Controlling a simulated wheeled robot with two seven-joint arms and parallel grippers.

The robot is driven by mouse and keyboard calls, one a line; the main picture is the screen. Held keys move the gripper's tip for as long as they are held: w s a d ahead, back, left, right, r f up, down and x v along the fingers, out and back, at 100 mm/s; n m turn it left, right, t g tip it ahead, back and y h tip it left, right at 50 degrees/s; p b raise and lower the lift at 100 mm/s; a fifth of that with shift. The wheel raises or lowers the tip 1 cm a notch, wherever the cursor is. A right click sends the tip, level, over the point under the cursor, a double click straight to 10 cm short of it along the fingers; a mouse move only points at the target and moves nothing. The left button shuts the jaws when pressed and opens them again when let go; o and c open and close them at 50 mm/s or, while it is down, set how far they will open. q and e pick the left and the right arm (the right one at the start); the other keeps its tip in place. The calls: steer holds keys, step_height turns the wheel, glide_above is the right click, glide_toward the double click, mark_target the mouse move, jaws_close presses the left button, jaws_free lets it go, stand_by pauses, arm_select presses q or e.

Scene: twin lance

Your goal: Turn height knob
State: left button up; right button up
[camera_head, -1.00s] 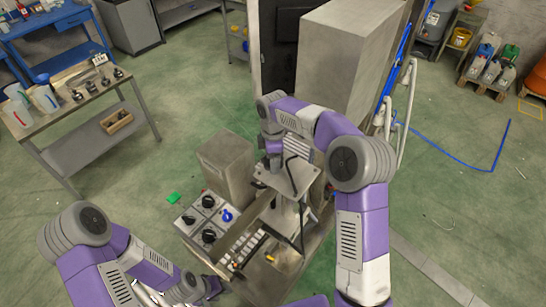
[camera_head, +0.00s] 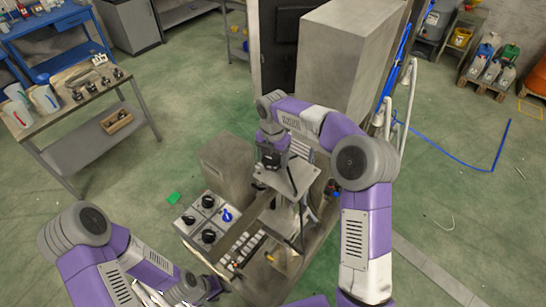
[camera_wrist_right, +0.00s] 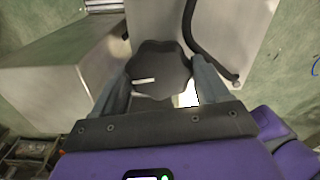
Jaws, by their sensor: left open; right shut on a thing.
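A dark, lobed height knob (camera_wrist_right: 160,70) with a white mark sits on a grey metal plate (camera_head: 297,180) at the top of the machine. In the right wrist view, the two fingers of my right gripper (camera_wrist_right: 160,88) stand on either side of the knob, shut on it. In the head view my right gripper (camera_head: 271,160) is over the plate and hides the knob. My left gripper (camera_head: 212,288) is open and empty, low beside the machine's front left, and is only partly visible.
A control panel with black knobs and a blue knob (camera_head: 226,214) is left of the machine. A grey metal box (camera_head: 227,163) stands behind it. A tall grey cabinet (camera_head: 345,65) stands behind the plate. A dark cable (camera_wrist_right: 205,45) runs close to the knob.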

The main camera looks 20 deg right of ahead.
mark_target(273, 159)
steer(key=n, duration=0.5)
steer(key=shift+w+r+n, duration=0.15)
steer(key=shift+r+n, duration=0.1)
steer(key=shift+n, duration=0.05)
steer(key=n, duration=0.5)
steer(key=shift+n, duration=0.3)
steer(key=o, duration=1.1)
steer(key=shift+f, duration=0.15)
steer(key=shift+c, duration=0.2)
step_height(273, 159, up, 8)
steer(key=shift+f, duration=0.15)
